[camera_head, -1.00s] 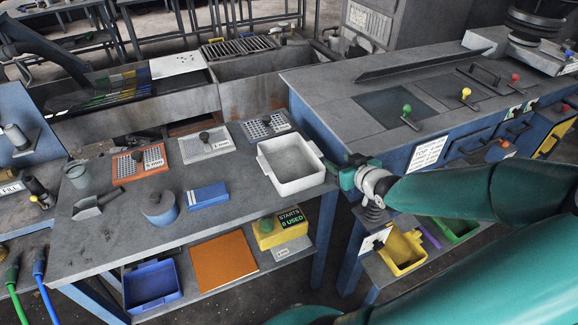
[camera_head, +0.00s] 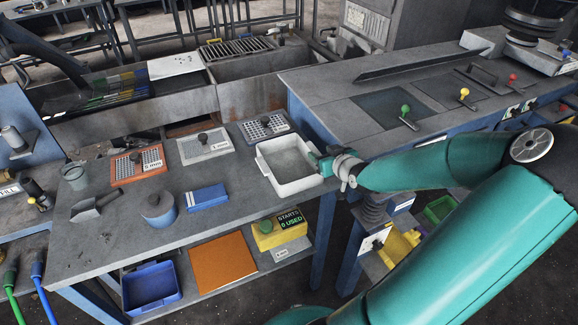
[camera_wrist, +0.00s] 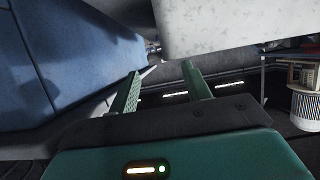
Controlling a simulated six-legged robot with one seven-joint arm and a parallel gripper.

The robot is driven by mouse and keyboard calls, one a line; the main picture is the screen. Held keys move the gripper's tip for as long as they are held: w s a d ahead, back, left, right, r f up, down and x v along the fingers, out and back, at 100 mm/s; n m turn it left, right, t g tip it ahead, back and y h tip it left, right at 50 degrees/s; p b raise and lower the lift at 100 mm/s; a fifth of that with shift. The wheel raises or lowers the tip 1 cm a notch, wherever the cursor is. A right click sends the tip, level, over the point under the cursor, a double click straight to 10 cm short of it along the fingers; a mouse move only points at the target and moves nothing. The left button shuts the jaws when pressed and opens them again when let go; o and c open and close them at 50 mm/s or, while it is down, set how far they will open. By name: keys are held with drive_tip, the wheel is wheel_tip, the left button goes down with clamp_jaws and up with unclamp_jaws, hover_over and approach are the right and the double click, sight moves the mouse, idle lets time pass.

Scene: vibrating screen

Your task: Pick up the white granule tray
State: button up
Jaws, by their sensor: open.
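The white granule tray (camera_head: 298,187) stands upright at the right end of the grey workbench, with a pale grey floor inside. My gripper (camera_head: 319,163) is at the tray's right side, at its right rim. In the wrist view my gripper (camera_wrist: 161,70) shows two green fingers spread apart with nothing held between them. The tray's pale wall (camera_wrist: 235,28) fills the upper right there, just beyond and above the right finger. I cannot tell whether the fingers touch the tray, since my arm hides part of that side.
The grey workbench (camera_head: 130,245) also carries a scoop (camera_head: 88,210), a round weight (camera_head: 158,208), a blue box (camera_head: 207,197) and several sieve plates. A larger blue-sided machine (camera_head: 330,100) stands to the right. A yellow box (camera_head: 268,238) sits on the shelf below.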

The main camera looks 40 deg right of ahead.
sight(313, 147)
drive_tip(key=x, duration=0.4)
drive_tip(key=shift+w+f, duration=0.1)
drive_tip(key=shift+w, duration=0.05)
clamp_jaws()
